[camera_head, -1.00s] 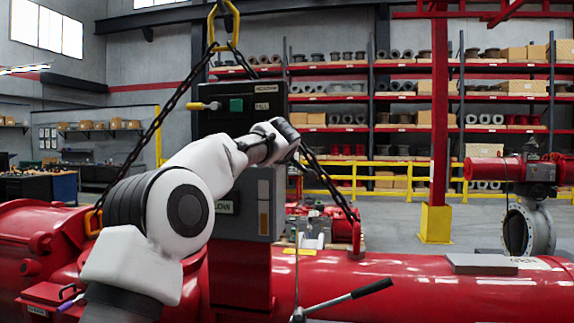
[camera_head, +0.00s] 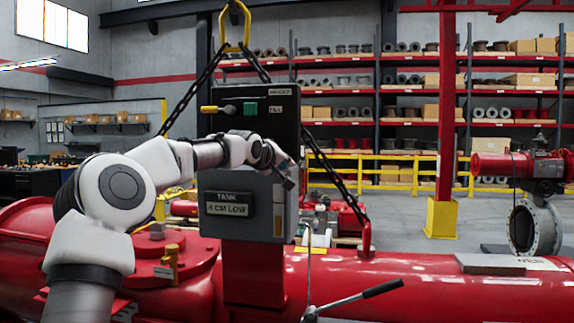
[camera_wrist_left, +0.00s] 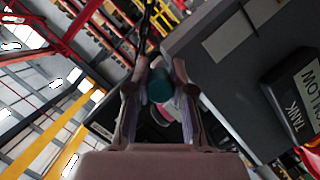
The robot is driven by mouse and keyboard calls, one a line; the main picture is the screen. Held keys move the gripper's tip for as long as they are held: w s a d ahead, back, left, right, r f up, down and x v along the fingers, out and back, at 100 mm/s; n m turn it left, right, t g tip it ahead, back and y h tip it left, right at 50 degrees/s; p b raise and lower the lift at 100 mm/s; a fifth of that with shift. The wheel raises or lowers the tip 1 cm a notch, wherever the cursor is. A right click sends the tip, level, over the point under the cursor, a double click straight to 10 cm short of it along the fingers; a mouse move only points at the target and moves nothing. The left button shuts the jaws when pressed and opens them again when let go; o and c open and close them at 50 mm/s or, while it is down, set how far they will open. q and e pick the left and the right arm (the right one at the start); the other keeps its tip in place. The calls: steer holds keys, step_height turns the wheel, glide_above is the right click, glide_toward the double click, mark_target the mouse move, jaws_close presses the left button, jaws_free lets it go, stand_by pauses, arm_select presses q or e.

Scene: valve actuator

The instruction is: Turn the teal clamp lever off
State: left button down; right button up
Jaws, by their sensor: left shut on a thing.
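The teal clamp lever (camera_wrist_left: 160,86) shows in the left wrist view as a short teal knob between my fingertips. My left gripper (camera_wrist_left: 158,90) is shut on it, with one finger on each side. In the head view my left gripper (camera_head: 286,172) is at the right edge of the grey control box (camera_head: 290,112). The lever cannot be made out there; the gripper and box edge seem to hide it. My right gripper is not in view.
A chain (camera_head: 335,180) hangs close to the gripper's right. A black-handled rod (camera_head: 360,295) crosses in front of the red pipe (camera_head: 430,290).

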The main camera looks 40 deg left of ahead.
arm_select(q)
steer(key=c, duration=1)
jaws_free()
steer(key=shift+a, duration=0.1)
steer(key=shift+r, duration=0.1)
